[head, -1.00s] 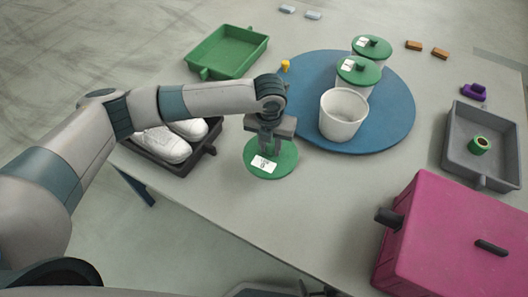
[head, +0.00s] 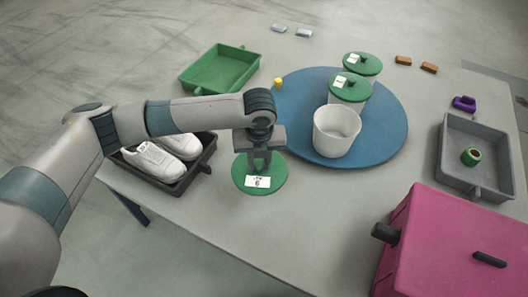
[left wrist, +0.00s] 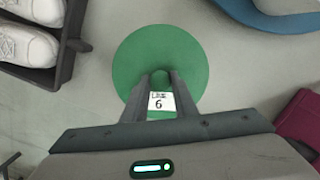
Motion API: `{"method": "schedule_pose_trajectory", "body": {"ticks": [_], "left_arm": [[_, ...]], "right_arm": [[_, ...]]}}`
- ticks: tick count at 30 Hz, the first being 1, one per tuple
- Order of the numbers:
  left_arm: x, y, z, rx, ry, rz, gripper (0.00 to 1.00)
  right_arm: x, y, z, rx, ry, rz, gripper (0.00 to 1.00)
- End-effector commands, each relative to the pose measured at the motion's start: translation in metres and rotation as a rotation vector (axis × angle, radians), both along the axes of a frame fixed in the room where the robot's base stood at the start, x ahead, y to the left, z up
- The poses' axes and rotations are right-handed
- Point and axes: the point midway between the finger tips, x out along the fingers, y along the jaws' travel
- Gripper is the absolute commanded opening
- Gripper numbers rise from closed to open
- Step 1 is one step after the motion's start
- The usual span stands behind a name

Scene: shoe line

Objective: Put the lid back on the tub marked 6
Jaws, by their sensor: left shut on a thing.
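My left gripper (head: 260,160) is shut on the knob of a round green lid (head: 272,183). The lid's white label reads 6. The lid looks level; whether it touches the table I cannot tell. In the left wrist view the lid (left wrist: 190,60) lies beyond the two fingers (left wrist: 160,88). An open white tub (head: 336,132) stands on the blue round board (head: 390,140), to the right of the gripper; no mark shows on its visible side. Two tubs with green lids (head: 350,87) (head: 362,63) stand behind it. My right gripper is not in view.
A black tray (head: 190,178) with white shoes sits left of the lid. A green tray (head: 215,75) and yellow piece (head: 278,83) are farther back. At right are a grey tray (head: 480,185) with a green ring, a purple piece (head: 464,103) and a magenta box (head: 440,240).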

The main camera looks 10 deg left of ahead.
Motion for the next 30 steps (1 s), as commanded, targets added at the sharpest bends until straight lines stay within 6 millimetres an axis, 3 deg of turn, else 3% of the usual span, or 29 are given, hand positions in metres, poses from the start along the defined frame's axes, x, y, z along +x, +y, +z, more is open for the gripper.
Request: {"method": "schedule_pose_trajectory", "body": {"ticks": [30], "left_arm": [[-0.06, 0.083, 0.094, 0.0, -0.001, 1.832, 0.03]], "right_arm": [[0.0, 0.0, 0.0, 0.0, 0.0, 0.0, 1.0]]}}
